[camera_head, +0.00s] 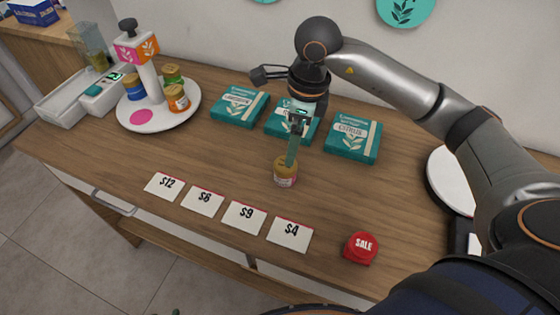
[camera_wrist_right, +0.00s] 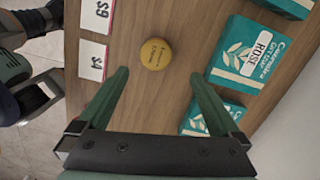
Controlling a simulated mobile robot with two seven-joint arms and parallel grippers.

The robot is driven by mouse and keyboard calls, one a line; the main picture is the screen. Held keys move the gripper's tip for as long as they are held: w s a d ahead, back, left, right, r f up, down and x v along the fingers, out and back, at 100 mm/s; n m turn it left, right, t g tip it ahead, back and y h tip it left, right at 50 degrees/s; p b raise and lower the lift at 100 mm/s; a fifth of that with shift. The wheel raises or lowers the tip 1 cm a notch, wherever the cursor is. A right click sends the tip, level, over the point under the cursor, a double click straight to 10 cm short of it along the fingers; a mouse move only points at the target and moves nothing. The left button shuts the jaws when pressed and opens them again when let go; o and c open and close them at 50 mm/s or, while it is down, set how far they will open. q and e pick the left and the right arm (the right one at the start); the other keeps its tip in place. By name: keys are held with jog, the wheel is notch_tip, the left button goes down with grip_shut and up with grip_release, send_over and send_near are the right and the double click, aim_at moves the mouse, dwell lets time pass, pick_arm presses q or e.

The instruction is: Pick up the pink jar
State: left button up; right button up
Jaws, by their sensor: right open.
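The pink jar (camera_head: 286,173), with a pink label and a gold lid, stands upright on the wooden counter behind the price cards. My right gripper (camera_head: 291,160) points down at it, with its green fingers just above or beside the lid in the head view. In the right wrist view, the jar's round gold lid (camera_wrist_right: 156,54) lies just ahead of the gap between the two spread fingers (camera_wrist_right: 160,74). The right gripper is open and empty. I cannot tell whether a finger touches the jar.
Several teal boxes (camera_head: 352,139) stand behind the jar. Price cards (camera_head: 244,215) lie in front, and a red SALE block (camera_head: 361,248) is at front right. A round white stand (camera_head: 185,112) with blue, green and orange jars is at left, with an empty pink spot (camera_head: 141,116).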

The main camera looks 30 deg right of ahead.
aim_at(285, 170)
jog(key=f, duration=0.5)
jog(key=shift+a, duration=0.3)
jog(key=shift+w+a+f+p, duration=0.1)
jog(key=shift+a+f+p, duration=0.1)
jog(key=shift+f, duration=0.7)
jog(key=shift+w+a+f+p, duration=0.15)
jog(key=shift+f+p, duration=0.1)
jog(key=shift+f, duration=0.65)
jog(key=shift+s+a+f+p, duration=0.1)
jog(key=shift+a+f+p, duration=0.1)
jog(key=shift+f, duration=0.7)
jog(key=shift+c, duration=0.3)
jog(key=c, duration=1.4)
jog(key=shift+r, duration=0.15)
